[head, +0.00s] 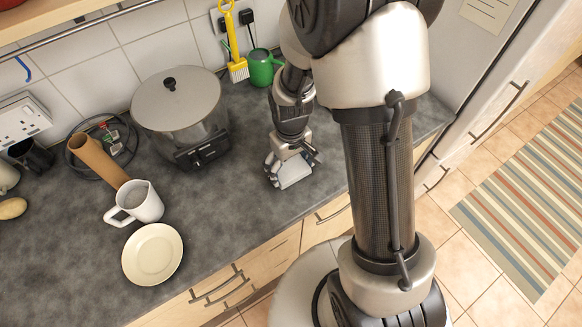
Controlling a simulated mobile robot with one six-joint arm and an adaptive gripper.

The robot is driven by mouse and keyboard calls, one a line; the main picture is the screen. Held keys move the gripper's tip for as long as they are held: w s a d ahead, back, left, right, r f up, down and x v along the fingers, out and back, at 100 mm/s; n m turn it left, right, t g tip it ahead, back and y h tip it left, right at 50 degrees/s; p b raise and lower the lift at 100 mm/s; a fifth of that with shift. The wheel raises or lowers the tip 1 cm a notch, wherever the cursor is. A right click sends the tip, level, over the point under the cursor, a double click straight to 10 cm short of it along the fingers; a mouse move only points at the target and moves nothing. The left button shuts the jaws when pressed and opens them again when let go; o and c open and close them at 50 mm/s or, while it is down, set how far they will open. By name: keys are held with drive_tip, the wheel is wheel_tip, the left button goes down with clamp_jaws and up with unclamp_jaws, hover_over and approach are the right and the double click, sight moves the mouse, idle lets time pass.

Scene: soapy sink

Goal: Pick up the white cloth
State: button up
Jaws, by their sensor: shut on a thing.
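The white cloth (294,172) shows as a small pale patch low between the fingers of my gripper (291,168). My gripper points down over the dark grey countertop (235,215), near its front edge, and is shut on the cloth. The fingers and wrist hide part of the cloth. I cannot tell whether the cloth still touches the counter.
A large lidded pot (180,110) stands left of my gripper. A white mug (136,203), a cream saucer (152,254) and a brown tube (98,160) are farther left. A green cup (262,68) and yellow brush (237,68) are behind. The counter between saucer and gripper is clear.

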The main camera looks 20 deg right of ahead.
sight(291, 169)
drive_tip(key=shift+r, duration=0.1)
wheel_tip(291, 169, up, 20)
drive_tip(key=p, duration=0.5)
drive_tip(key=shift+p, duration=0.3)
drive_tip(key=o, duration=0.4)
drive_tip(key=c, duration=0.4)
